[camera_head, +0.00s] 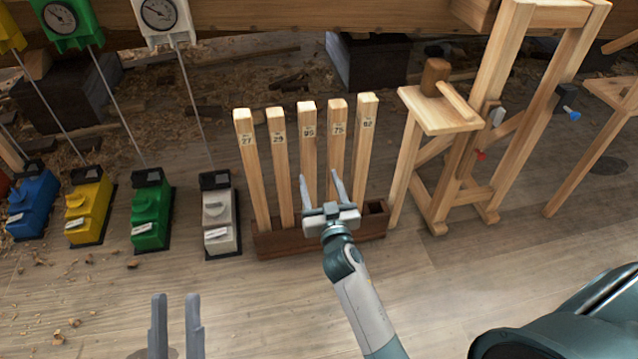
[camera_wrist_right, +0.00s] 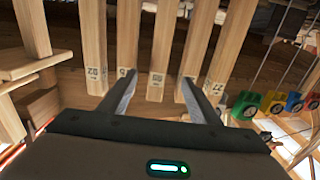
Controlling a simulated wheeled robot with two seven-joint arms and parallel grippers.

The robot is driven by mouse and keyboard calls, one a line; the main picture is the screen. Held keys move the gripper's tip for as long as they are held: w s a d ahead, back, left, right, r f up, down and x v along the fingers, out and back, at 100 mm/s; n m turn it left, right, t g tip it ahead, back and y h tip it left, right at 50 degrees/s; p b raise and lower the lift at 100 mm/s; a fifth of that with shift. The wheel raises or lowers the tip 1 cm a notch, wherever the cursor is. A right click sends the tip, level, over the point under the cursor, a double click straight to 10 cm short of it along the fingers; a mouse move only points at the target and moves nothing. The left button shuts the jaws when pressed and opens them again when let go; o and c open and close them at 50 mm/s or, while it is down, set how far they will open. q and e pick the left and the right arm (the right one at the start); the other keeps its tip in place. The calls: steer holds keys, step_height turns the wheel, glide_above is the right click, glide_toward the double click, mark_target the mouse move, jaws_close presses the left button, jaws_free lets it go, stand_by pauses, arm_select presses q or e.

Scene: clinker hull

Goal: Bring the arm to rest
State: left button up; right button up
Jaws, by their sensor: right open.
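My right gripper (camera_head: 322,190) is open and empty, in front of a dark wooden rack (camera_head: 300,240) that holds several upright numbered wooden posts (camera_head: 307,140). Its fingers overlap the posts in the head view; I cannot tell whether they touch. In the right wrist view its two fingers (camera_wrist_right: 160,95) are spread, with the posts (camera_wrist_right: 158,45) beyond them. My left gripper (camera_head: 176,325) is at the bottom left of the head view, its two fingers apart with nothing between them. An empty socket (camera_head: 375,207) shows at the rack's right end.
A wooden trestle (camera_head: 440,115) with a small mallet-like block (camera_head: 434,75) stands right of the rack. Blue (camera_head: 32,200), yellow (camera_head: 88,212), green (camera_head: 151,210) and white (camera_head: 219,213) blocks with rods stand left. A timber beam crosses the back. The front floor is mostly clear.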

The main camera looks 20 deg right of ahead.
steer(key=shift+s, duration=0.25)
steer(key=shift+f, duration=0.1)
stand_by(0.3)
